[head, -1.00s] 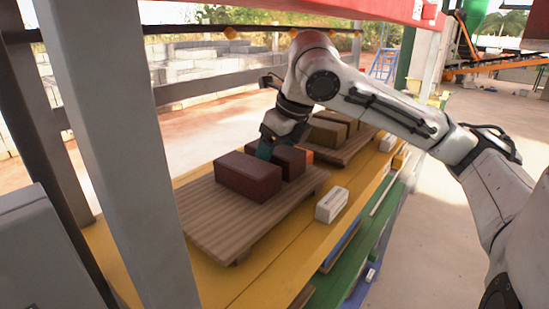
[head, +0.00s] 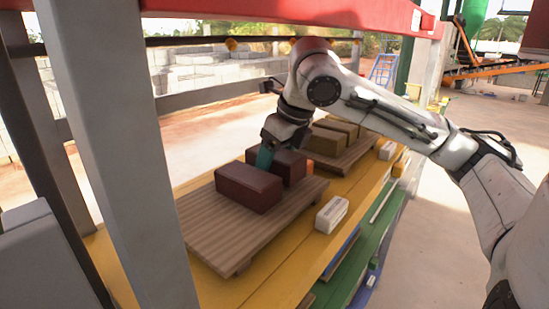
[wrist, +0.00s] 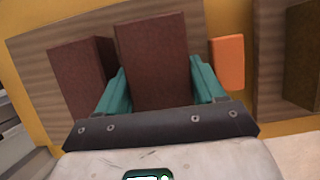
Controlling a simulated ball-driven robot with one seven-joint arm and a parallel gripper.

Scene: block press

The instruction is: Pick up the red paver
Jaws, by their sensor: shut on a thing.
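My gripper (head: 266,158) points down at the pallet, with teal fingers. It is shut on the rear dark red paver (head: 291,166), one finger on each side of it. In the wrist view this held paver (wrist: 153,62) stands upright between the fingers. A second, similar red paver (head: 249,188) sits in front of it on the slatted wooden pallet (head: 215,232). That one shows left of the held paver in the wrist view (wrist: 78,78). The held paver's lower part is hidden behind the front paver, so I cannot tell whether it clears the pallet.
An orange block (wrist: 227,63) is close beside the held paver. A second pallet (head: 350,157) with tan blocks (head: 327,139) lies beyond. A whitish block (head: 332,214) sits on the yellow shelf (head: 290,258). A grey post (head: 120,140) rises at left and a red beam (head: 300,12) crosses above.

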